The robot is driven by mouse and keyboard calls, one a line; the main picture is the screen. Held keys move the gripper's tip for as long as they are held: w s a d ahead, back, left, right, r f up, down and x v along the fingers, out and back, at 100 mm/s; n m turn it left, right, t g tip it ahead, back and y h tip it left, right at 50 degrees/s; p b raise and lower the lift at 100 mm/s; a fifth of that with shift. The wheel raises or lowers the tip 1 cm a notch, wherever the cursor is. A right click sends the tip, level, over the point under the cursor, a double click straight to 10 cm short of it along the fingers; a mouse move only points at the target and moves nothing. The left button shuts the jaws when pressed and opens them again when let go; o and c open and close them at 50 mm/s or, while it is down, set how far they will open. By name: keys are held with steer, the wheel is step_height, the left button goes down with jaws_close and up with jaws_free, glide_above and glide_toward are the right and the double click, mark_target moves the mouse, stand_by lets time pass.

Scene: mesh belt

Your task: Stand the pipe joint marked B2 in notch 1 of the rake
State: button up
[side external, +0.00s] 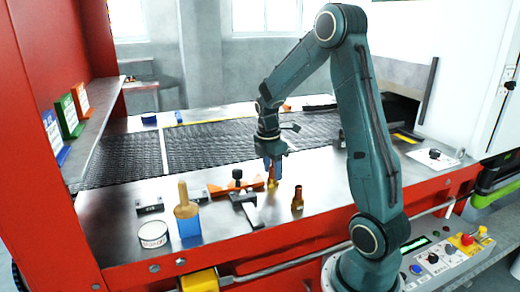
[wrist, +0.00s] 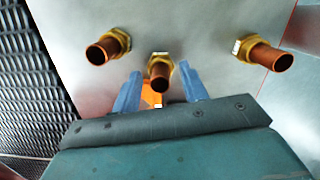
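Three copper pipe joints with brass collars show in the wrist view: a left one (wrist: 108,46), a middle one (wrist: 159,71) and a right one (wrist: 263,53). No B2 mark is readable. My gripper (wrist: 157,84) is open, its blue fingers apart, with the middle joint between or just beyond the tips and gaps beside it. In the side view my gripper (side external: 272,163) points down over one joint (side external: 272,183); another joint (side external: 297,201) stands to its right. The third is not clear there. An orange piece (side external: 222,189) on the table may be the rake; its notches cannot be made out.
A dark clamp-like bar (side external: 247,212), a wooden-handled brush (side external: 186,208), a blue block (side external: 189,227) and a white tin (side external: 153,234) occupy the front left of the metal table. The mesh belt (side external: 205,143) lies behind. A control panel (side external: 440,262) is at front right.

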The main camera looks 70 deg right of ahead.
mark_target(272, 167)
jaws_close()
steer(key=shift+r, duration=0.15)
step_height(272, 167, up, 20)
stand_by(0.8)
stand_by(0.5)
